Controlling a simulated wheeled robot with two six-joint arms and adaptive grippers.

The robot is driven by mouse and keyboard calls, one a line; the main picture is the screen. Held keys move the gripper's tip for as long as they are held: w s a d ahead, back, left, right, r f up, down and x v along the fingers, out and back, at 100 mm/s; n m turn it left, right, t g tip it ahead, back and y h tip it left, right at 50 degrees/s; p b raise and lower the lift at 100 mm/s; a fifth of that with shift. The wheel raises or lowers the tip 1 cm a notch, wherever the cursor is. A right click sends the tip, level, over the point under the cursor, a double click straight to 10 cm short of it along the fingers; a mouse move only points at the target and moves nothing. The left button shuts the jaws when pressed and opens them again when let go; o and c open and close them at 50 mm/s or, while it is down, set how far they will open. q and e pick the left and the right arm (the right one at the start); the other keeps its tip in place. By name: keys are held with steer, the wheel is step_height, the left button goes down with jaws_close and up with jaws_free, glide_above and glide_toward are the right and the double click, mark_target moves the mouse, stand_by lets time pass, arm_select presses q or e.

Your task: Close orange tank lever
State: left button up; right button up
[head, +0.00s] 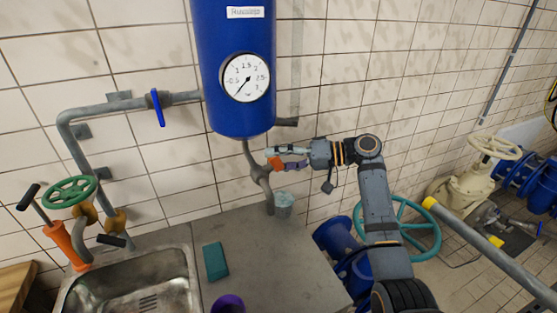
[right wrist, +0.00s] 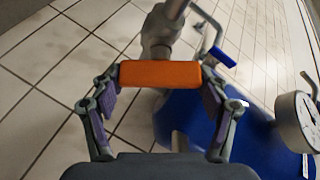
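The blue tank (head: 232,75) hangs on the tiled wall with a round gauge on its front. Its orange lever (head: 274,163) sits on the grey outlet pipe under the tank. My right gripper (head: 284,158) reaches in from the right at the lever. In the right wrist view the lever (right wrist: 160,74) lies crosswise between the fingertips of my right gripper (right wrist: 161,80). The fingers are spread wide, one near each end of the lever; I cannot tell if they touch it. My left gripper is not in view.
A small grey cup (head: 284,205) stands under the outlet on the grey counter (head: 262,255). A teal sponge (head: 215,261) and a purple cup (head: 228,304) are nearer. A metal sink (head: 130,285) is at left. A blue-handled pipe valve (head: 157,108) is on the wall.

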steer(key=c, duration=0.4)
steer(key=shift+r+p, duration=0.15)
steer(key=shift+p, duration=0.15)
steer(key=m+p, duration=0.1)
steer(key=p, duration=0.1)
steer(key=m+h+p, duration=0.1)
steer(key=p, duration=0.1)
steer(key=shift+r+m+t+p, duration=0.25)
steer(key=shift+m+t+p, duration=0.05)
steer(key=shift+m, duration=0.1)
steer(key=shift+f+m+h+p, duration=0.3)
steer(key=shift+m+h+p, duration=0.1)
steer(key=shift+h+p, duration=0.1)
steer(key=shift+f, duration=0.15)
steer(key=o, duration=1.1)
steer(key=shift+o, duration=0.2)
